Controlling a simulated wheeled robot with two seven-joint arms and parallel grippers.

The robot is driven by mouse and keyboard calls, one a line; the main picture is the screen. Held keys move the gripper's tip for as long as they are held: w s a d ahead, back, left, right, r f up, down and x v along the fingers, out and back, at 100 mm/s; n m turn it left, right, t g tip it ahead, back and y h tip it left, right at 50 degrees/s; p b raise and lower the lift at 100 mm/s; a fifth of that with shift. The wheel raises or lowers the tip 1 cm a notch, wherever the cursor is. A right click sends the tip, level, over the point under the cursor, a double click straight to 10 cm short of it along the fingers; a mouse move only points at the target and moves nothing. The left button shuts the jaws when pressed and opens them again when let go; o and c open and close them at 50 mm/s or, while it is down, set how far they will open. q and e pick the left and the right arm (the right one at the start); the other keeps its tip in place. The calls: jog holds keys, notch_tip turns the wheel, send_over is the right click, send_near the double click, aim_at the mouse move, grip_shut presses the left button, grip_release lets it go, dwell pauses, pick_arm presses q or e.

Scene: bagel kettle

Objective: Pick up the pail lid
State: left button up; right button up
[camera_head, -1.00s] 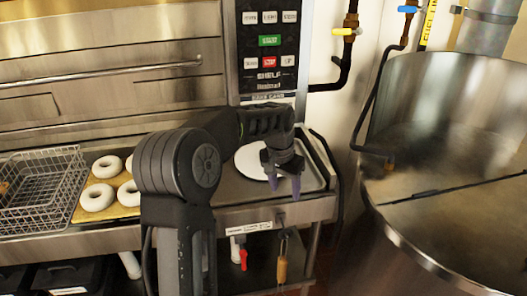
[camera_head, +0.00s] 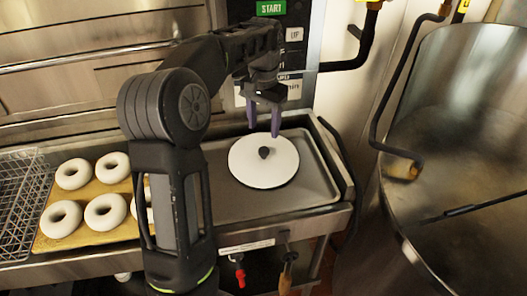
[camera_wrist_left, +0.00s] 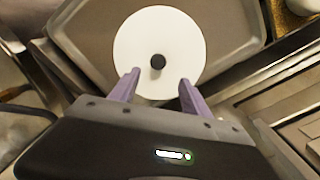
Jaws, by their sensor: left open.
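The pail lid (camera_head: 250,172) is a flat white disc with a dark round knob (camera_head: 264,153) at its centre. It lies on a grey metal tray (camera_head: 310,188) on the counter. My left gripper (camera_head: 264,133) is open and empty, with purple fingers pointing down above the far part of the lid. In the left wrist view the lid (camera_wrist_left: 181,42) lies beyond the open fingertips (camera_wrist_left: 158,76), and the knob (camera_wrist_left: 157,62) sits roughly between and just past them. My right gripper is not in view.
A board (camera_head: 84,190) with several white bagels and a wire basket (camera_head: 18,200) are at the left. A large metal kettle (camera_head: 460,120) stands at the right. Valves with red and orange handles (camera_head: 286,275) hang below the counter edge.

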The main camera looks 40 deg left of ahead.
aim_at(264, 150)
pick_arm(q)
jog(key=shift+f, duration=1.35)
jog(key=f, duration=0.1)
jog(key=f+p, duration=0.1)
jog(key=f, duration=0.2)
jog(key=shift+s+d+f+p, duration=0.25)
jog(key=shift+f+p, duration=0.1)
jog(key=shift+f, duration=0.25)
grip_shut()
